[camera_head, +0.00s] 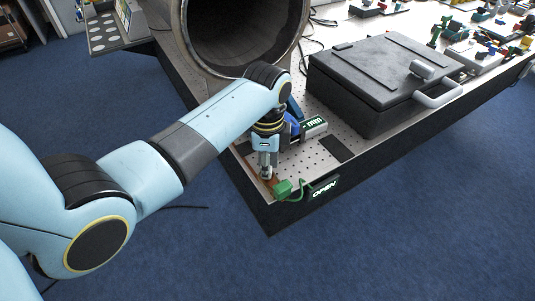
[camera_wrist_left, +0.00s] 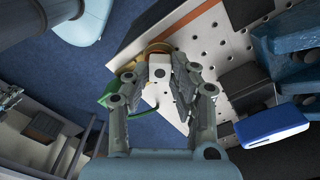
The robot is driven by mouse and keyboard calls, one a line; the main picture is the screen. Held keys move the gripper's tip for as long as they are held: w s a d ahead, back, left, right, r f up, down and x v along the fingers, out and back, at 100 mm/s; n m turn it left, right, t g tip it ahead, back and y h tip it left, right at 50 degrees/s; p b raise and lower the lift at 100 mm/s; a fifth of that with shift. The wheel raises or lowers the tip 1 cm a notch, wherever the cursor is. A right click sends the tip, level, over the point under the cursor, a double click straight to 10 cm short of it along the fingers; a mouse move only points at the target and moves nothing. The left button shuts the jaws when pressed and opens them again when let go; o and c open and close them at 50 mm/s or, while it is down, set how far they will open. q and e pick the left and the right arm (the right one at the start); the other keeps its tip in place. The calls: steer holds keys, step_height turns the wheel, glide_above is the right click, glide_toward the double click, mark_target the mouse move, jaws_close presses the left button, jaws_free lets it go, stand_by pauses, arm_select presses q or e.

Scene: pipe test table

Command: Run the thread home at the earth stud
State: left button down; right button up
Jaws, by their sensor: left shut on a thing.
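My left gripper (camera_head: 266,174) points down at the near corner of the perforated table. In the left wrist view, its fingers (camera_wrist_left: 160,76) are shut on a small white piece (camera_wrist_left: 159,68) with a dark spot on its face. A round orange-brass part (camera_wrist_left: 157,48) shows just beyond the white piece. A green clip-like block (camera_wrist_left: 107,92) with a green wire lies beside the fingers. It also shows in the head view (camera_head: 283,189). The earth stud itself is hidden, and I cannot tell how far the thread is engaged. My right gripper is not in view.
A blue tool (camera_wrist_left: 273,126) stands close beside the gripper. A dark lidded case (camera_head: 375,85) and a large pipe (camera_head: 180,40) fill the table behind.

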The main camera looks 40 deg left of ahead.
arm_select(q)
steer(key=shift+s+a, duration=0.1)
steer(key=m, duration=0.5)
stand_by(0.3)
steer(key=m, duration=0.5)
steer(key=m, duration=0.5)
steer(key=shift+f, duration=0.1)
steer(key=shift+m, duration=0.3)
